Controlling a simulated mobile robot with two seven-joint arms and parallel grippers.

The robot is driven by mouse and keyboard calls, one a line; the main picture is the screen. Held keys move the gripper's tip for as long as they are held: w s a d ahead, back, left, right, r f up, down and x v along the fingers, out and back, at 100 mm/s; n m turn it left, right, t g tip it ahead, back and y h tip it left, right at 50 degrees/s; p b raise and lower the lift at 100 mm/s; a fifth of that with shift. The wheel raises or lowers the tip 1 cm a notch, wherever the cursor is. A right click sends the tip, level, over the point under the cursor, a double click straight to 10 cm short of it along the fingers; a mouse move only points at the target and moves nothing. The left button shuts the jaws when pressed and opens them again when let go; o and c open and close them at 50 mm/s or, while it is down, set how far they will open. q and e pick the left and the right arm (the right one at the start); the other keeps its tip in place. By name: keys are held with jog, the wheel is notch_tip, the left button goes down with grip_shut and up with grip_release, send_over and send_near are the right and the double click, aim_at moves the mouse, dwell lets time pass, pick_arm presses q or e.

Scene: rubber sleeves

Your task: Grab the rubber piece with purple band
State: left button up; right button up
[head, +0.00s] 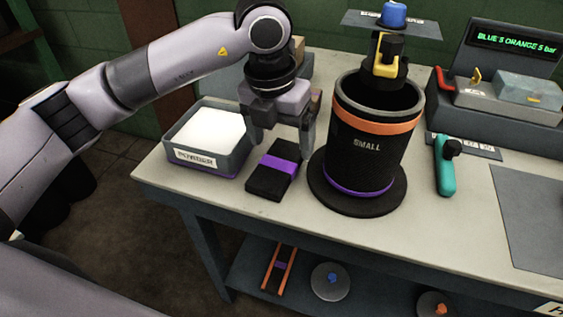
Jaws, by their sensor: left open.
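A flat black rubber piece with a purple band (268,182) lies on the table, between the powder tray and the black cylinder. My left gripper (281,146) is open just above its far end, fingers pointing down on either side. The gap between the fingers looks empty, and I cannot tell whether a finger touches the piece. My right gripper is not in view.
A black cylinder marked SMALL (362,165), with orange and purple bands, stands close on the right. A POWDER tray (206,158) stands close on the left. A teal tool (444,168) lies farther right. The lower shelf (365,300) holds several items.

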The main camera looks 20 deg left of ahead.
aim_at(278, 163)
pick_arm(q)
jog(key=shift+w+a+r+y, duration=0.15)
jog(key=shift+w+a+y, duration=0.15)
jog(key=shift+w+a, duration=0.15)
jog(key=shift+a+f, duration=0.15)
jog(key=shift+f, duration=0.15)
notch_tip(278, 163, down, 6)
jog(key=shift+w+f, duration=0.1)
jog(key=c, duration=1)
